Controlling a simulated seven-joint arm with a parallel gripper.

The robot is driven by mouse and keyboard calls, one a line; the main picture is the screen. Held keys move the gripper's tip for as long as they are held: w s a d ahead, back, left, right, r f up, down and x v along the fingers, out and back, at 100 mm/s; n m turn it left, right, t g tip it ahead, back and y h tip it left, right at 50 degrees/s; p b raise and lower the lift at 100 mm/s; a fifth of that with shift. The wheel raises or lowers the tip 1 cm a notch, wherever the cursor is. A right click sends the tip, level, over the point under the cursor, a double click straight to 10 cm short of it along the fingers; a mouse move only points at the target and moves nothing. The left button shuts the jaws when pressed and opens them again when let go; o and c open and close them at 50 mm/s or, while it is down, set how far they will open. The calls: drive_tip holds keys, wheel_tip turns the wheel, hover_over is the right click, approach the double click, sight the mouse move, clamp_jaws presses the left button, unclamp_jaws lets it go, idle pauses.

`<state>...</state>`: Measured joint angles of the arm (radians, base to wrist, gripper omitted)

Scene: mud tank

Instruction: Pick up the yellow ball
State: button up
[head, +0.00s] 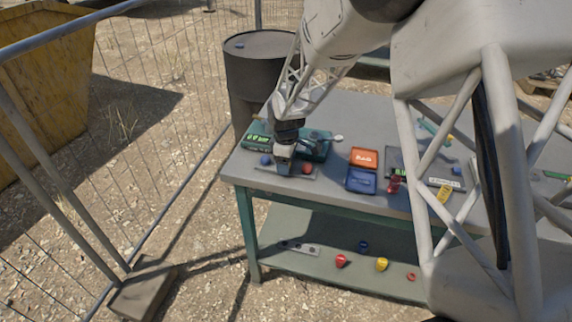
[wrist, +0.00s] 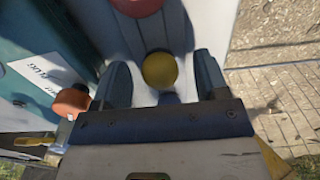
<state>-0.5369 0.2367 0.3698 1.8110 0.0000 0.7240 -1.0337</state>
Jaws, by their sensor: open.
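The yellow ball (wrist: 160,70) lies on a pale grey surface in the wrist view, between the two fingers of my gripper (wrist: 161,64). Gaps show on both sides of it, so the fingers are open around it in the picture; I cannot tell the height between them. In the head view my gripper (head: 283,157) points down over the left end of the table, and it seems to hide the yellow ball there. A red ball (head: 307,168) is just right of the gripper and also shows at the top of the wrist view (wrist: 135,5).
A blue ball (head: 265,160) lies just left of the gripper. A green case (head: 317,148) stands behind it. An orange and blue box (head: 361,180) is to the right. A dark barrel (head: 257,75) and wire fence (head: 160,120) stand beside the grey table (head: 335,203).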

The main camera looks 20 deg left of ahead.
idle(0.3)
drive_tip(key=c, duration=1)
drive_tip(key=shift+r, duration=0.15)
drive_tip(key=shift+r, duration=0.5)
drive_tip(key=shift+s+d+r, duration=0.1)
drive_tip(key=shift+s+r, duration=0.05)
drive_tip(key=shift+r, duration=0.45)
drive_tip(key=shift+s+d+r, duration=0.1)
drive_tip(key=shift+s+r, duration=0.05)
drive_tip(key=shift+r, duration=0.45)
drive_tip(key=s+d+r, duration=0.1)
drive_tip(key=s+d, duration=0.6)
drive_tip(key=s, duration=0.6)
drive_tip(key=shift+d+r, duration=0.15)
drive_tip(key=shift+d, duration=0.15)
drive_tip(key=shift+s, duration=0.15)
